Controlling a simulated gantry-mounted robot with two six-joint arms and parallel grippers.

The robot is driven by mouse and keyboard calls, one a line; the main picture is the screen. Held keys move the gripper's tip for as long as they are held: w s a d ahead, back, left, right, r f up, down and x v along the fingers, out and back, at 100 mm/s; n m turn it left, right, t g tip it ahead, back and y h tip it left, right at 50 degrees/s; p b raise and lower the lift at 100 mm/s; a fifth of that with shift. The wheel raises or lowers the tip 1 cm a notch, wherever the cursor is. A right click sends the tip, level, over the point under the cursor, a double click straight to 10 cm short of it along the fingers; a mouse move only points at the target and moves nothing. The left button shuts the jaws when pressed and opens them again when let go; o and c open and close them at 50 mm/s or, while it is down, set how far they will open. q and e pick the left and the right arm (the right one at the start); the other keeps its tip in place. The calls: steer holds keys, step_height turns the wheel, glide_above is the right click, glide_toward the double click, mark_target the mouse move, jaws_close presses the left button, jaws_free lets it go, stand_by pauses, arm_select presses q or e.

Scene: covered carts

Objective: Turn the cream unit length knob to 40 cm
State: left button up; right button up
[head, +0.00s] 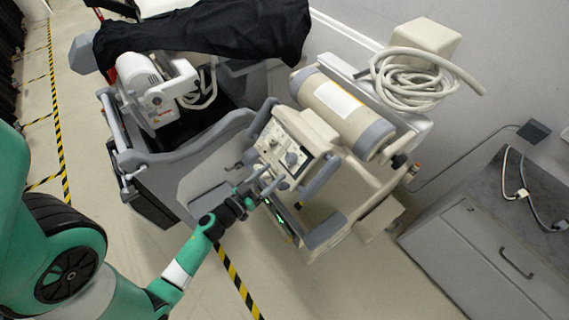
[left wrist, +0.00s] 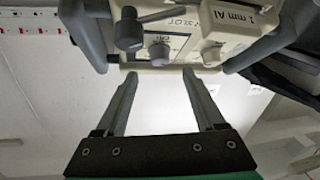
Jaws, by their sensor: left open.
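The cream unit (head: 325,130) stands in the middle of the head view, its control panel (head: 281,146) tilted and carrying small knobs and a display. In the left wrist view the panel (left wrist: 183,22) is upside down at the top. It shows a dark lever-like knob (left wrist: 130,32), a grey knob (left wrist: 159,53) and another grey knob (left wrist: 212,55). I cannot tell which is the length knob or read its setting. My left gripper (head: 266,183) is open and empty at the panel's near edge; in the wrist view its fingers (left wrist: 160,73) point toward the grey knobs, apart from them.
A box marked "1 mm Al" (left wrist: 240,24) juts out beside the knobs. A grey cart with a white machine (head: 150,90) stands left, partly under a black cover (head: 215,30). A grey cabinet (head: 480,245) is at right. The floor in front is clear.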

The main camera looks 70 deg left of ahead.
mark_target(287, 160)
arm_select(q)
steer(key=x, duration=0.6)
steer(key=shift+w+b, duration=0.2)
steer(key=shift+b, duration=0.1)
jaws_close()
